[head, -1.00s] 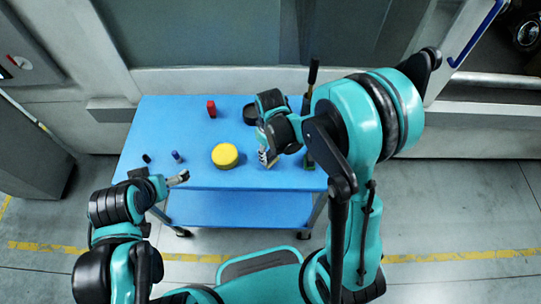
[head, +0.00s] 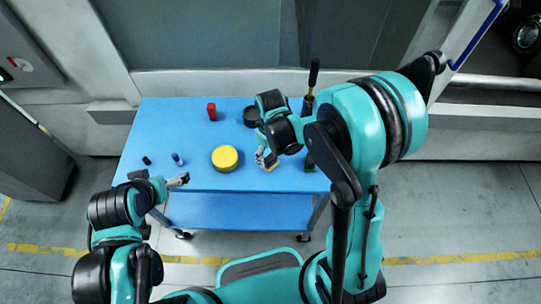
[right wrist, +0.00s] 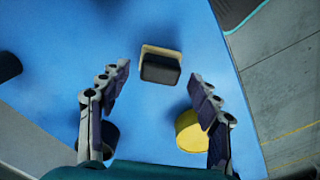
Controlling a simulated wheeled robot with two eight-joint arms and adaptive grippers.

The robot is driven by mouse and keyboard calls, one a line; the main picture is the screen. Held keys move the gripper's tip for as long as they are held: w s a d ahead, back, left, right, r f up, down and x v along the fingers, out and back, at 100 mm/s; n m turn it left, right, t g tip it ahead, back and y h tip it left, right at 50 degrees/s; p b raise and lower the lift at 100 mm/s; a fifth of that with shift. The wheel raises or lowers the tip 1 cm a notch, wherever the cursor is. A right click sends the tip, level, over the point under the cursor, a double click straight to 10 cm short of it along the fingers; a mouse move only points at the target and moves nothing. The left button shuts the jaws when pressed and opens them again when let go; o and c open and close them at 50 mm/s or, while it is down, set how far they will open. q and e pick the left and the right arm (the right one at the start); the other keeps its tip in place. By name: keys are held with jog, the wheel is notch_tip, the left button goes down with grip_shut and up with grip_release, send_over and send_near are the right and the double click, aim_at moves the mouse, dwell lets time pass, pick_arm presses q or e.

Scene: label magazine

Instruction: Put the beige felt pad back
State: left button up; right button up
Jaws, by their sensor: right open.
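A beige pad with a dark grey block-like top (right wrist: 161,67) lies on the blue table, between and beyond my right fingertips in the right wrist view. In the head view its beige part (head: 271,167) shows near the table's front edge, partly hidden by my right gripper (head: 264,158). My right gripper (right wrist: 167,85) is open, with a finger on either side and nothing between them. It appears to be just above the pad, apart from it. My left gripper (head: 183,179) is over the table's front left edge; its jaw opening is too small to tell.
A yellow round tub (head: 225,158) stands left of my right gripper. A black round thing (head: 251,114), a red block (head: 211,111), a small blue bottle (head: 177,158) and a small black piece (head: 147,160) are on the table (head: 190,130). A tall black-handled tool (head: 312,85) stands at the right.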

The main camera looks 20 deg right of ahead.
notch_tip(320, 180, up, 9)
jog(key=p, duration=0.2)
notch_tip(320, 180, up, 8)
jog(key=f+m+t, duration=0.1)
jog(key=m+t, duration=0.2)
send_over(271, 158)
jog(key=s+d, duration=0.2)
jog(key=s, duration=0.3)
jog(key=s+d+r+m+t, duration=0.2)
jog(key=s+r+t, duration=0.1)
jog(key=s+t, duration=0.1)
jog(key=shift+s+d+r+m, duration=0.25)
jog(key=shift+s+m, duration=0.15)
jog(key=shift+s, duration=0.1)
jog(key=shift+f, duration=0.1)
notch_tip(271, 158, down, 9)
jog(key=b, duration=0.8)
jog(key=shift+b, duration=0.35)
